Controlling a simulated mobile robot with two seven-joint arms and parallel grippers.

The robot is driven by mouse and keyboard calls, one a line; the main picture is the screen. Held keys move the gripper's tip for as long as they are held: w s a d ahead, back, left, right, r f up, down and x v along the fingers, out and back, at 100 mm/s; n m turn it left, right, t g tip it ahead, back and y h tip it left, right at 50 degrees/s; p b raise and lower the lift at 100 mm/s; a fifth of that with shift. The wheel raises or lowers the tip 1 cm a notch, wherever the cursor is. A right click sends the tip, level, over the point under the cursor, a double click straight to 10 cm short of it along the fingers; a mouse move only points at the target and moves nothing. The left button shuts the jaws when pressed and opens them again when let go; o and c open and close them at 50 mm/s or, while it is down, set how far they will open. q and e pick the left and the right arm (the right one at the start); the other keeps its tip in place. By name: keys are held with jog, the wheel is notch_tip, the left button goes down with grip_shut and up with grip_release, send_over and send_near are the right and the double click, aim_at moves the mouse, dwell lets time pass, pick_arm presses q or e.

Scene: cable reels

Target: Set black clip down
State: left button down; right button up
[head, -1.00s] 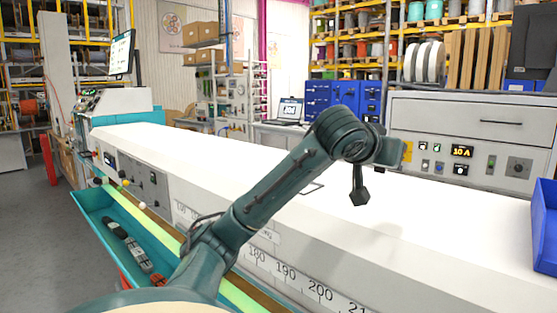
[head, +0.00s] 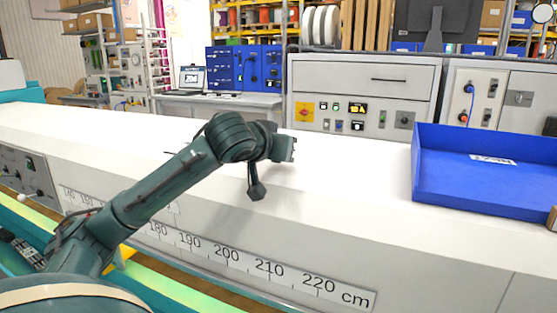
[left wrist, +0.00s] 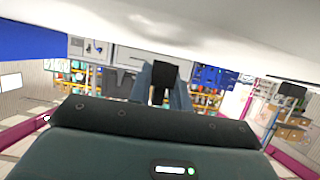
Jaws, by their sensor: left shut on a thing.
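My left gripper (head: 288,148) is above the white bench top (head: 345,175), reaching out toward the back. In the left wrist view, its two fingers (left wrist: 163,90) are shut on a black block-like piece, the black clip (left wrist: 165,73). The clip is clear of the bench, which fills the top of that tilted view. In the head view I cannot make out the clip apart from the dark gripper. My right gripper is in neither view.
A blue open tray (head: 475,195) stands on the bench at the right. A grey control cabinet (head: 360,85) is behind the bench. A length scale (head: 270,268) runs along the front face. The bench between gripper and tray is clear.

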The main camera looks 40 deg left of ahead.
pick_arm(q)
jog(key=shift+f, duration=1)
jog(key=c, duration=1.3)
grip_release()
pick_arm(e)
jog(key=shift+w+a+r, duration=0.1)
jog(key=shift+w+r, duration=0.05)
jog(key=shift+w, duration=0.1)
